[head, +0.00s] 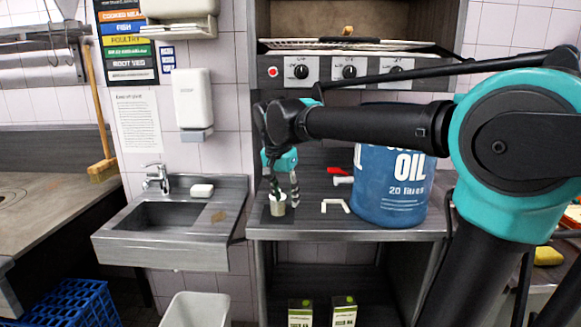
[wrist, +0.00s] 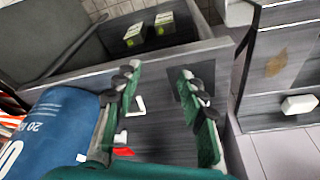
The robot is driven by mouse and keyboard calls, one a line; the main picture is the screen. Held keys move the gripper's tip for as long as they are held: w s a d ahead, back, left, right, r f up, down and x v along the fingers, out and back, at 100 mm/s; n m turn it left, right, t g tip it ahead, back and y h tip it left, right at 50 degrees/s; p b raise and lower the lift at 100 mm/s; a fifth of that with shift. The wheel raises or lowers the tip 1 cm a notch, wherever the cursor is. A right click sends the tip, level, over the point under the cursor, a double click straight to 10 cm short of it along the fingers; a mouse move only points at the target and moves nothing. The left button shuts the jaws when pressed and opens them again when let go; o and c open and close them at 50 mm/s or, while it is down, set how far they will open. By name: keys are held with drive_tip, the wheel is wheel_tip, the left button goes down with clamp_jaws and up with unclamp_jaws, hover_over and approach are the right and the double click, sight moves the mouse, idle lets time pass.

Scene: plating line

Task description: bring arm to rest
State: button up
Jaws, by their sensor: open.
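My gripper (head: 285,199) hangs fingers-down over the worktop (head: 330,227), left of the blue oil drum (head: 392,190). Its two fingers are spread, and in the wrist view my gripper (wrist: 158,80) has nothing held between them. The mat shows in the wrist view (wrist: 184,92), partly behind the right finger. My arm reaches across in front of the drum.
A white bracket-like piece (head: 335,206) and a red-and-white item (head: 341,175) lie between gripper and drum. A sink (head: 170,215) with soap (head: 202,190) is left. Above are stove knobs (head: 349,71); green-white cartons (head: 343,311) stand on the lower shelf.

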drive_tip(key=s+d+f+n, duration=0.2)
drive_tip(key=s+d+f, duration=0.3)
drive_tip(key=d+f, duration=0.2)
drive_tip(key=s+d+f+n+t+y, duration=0.1)
drive_tip(key=s+d+f+n, duration=0.1)
drive_tip(key=s+d+f, duration=0.4)
drive_tip(key=s+d+f+n, duration=0.2)
drive_tip(key=s+d+f, duration=0.3)
drive_tip(key=f, duration=0.8)
drive_tip(key=d, duration=0.2)
drive_tip(key=shift+s+d+t, duration=0.25)
drive_tip(key=shift+d+t, duration=0.05)
